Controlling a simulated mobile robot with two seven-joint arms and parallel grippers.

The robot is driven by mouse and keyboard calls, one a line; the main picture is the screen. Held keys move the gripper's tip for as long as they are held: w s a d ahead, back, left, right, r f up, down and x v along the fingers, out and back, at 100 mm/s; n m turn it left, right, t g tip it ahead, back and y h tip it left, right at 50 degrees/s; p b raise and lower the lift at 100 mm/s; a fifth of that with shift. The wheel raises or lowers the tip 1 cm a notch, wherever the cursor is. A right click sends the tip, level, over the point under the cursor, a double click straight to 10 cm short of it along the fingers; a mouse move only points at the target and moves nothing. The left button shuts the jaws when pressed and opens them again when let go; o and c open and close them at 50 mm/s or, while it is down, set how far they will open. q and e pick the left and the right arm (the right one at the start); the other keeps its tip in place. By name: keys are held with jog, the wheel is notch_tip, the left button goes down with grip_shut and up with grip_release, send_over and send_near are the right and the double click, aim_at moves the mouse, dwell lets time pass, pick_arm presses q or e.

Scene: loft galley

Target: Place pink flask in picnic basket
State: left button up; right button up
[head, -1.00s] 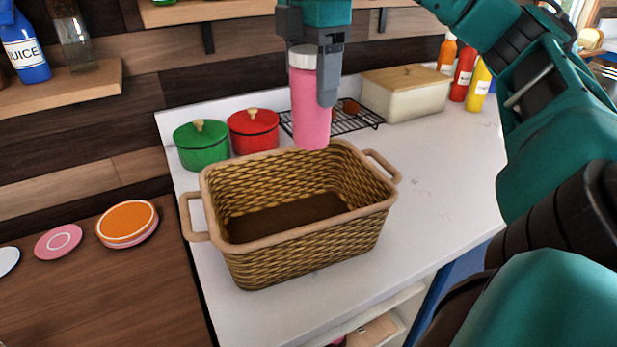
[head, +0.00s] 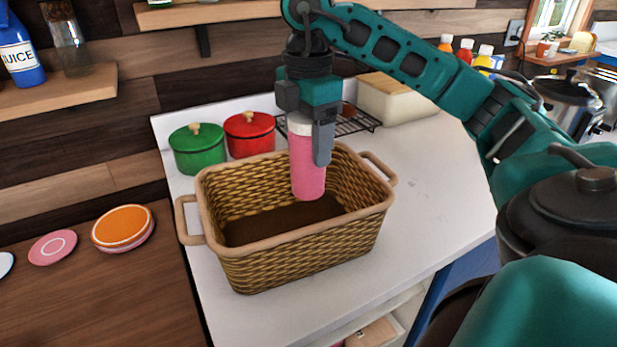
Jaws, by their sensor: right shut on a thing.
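The pink flask (head: 308,172) with a white cap hangs upright from my right gripper (head: 312,130), which is shut on it near the cap. The lower part of the flask is inside the opening of the woven picnic basket (head: 305,258), below the far rim in the picture. Whether its base touches the basket floor I cannot tell; it seems to be above it. The basket stands on the white counter and its brown floor shows empty. My left gripper is not in view.
A green pot (head: 198,150) and a red pot (head: 250,134) stand behind the basket. A black wire rack (head: 358,124) and a cream bread box (head: 398,102) are at the back. Plates (head: 122,228) lie on the wooden surface at left. The counter (head: 432,185) right of the basket is clear.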

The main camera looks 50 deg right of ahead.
aim_at(308, 188)
notch_tip(308, 188, down, 5)
jog(key=shift+r+b, duration=0.2)
jog(key=shift+b, duration=0.2)
jog(key=shift+f, duration=2.35)
jog(key=shift+f, duration=0.1)
jog(key=shift+f+b, duration=0.15)
jog(key=shift+b, duration=0.25)
jog(key=o, duration=1.2)
jog(key=shift+o, duration=0.2)
